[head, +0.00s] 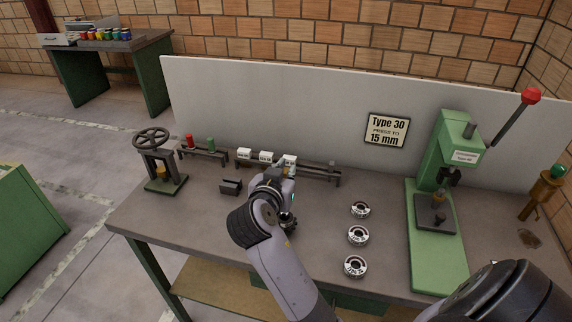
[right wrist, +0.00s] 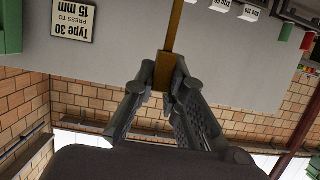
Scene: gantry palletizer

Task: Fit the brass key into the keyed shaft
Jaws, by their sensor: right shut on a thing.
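My right gripper (head: 284,172) is over the bench, in front of the rail of white blocks. In the right wrist view its fingers (right wrist: 167,82) are shut on a brass-coloured piece, which I take to be the brass key (right wrist: 176,28). The piece has a block between the fingertips and a narrow strip running to the picture's top edge. Its far end is out of view, and in the head view the gripper mostly hides it. I cannot make out the keyed shaft for certain; a small dark block (head: 230,187) sits left of the gripper. My left gripper is not in view.
White blocks with size labels (head: 244,154) stand on a low rail at the back. A handwheel press (head: 160,170) is at left, a green lever press (head: 438,220) at right. Several labelled rings (head: 358,236) lie between. The pale back panel (head: 290,105) bears a sign (head: 387,130).

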